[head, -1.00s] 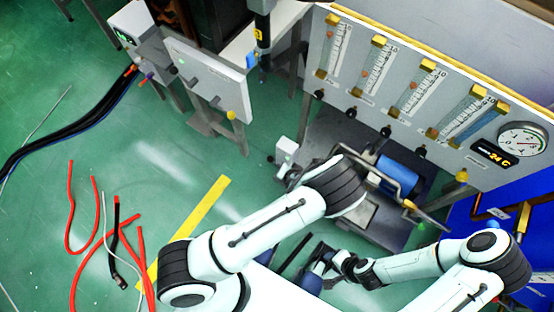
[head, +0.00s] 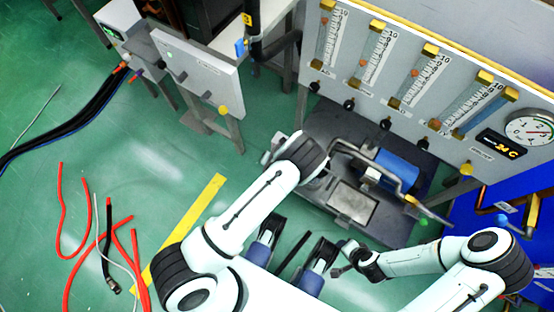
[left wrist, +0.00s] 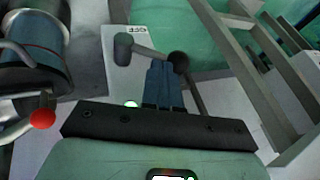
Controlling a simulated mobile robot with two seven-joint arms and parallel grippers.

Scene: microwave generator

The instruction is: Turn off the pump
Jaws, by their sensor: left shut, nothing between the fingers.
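The pump has a blue motor (head: 392,172) on a dark base with grey pipes. A white box (head: 276,146) stands left of it, mostly hidden behind my left arm in the head view. In the left wrist view, a pale plate (left wrist: 138,30) carries a label reading "OFF" and a grey lever (left wrist: 150,50) with a dark round end. My left gripper (left wrist: 163,72) is shut and empty, its fingertips close to the lever's dark end. I cannot tell whether they touch. My right gripper (head: 346,258) is low, in front of the pump base, its fingers unclear.
A flowmeter panel (head: 395,100) with a round gauge (head: 530,127) stands behind the pump. A grey panel (head: 195,75) on legs stands at upper left. Red hoses (head: 68,210) and a yellow floor strip (head: 190,235) lie on the green floor. A red knob (left wrist: 42,119) shows in the left wrist view.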

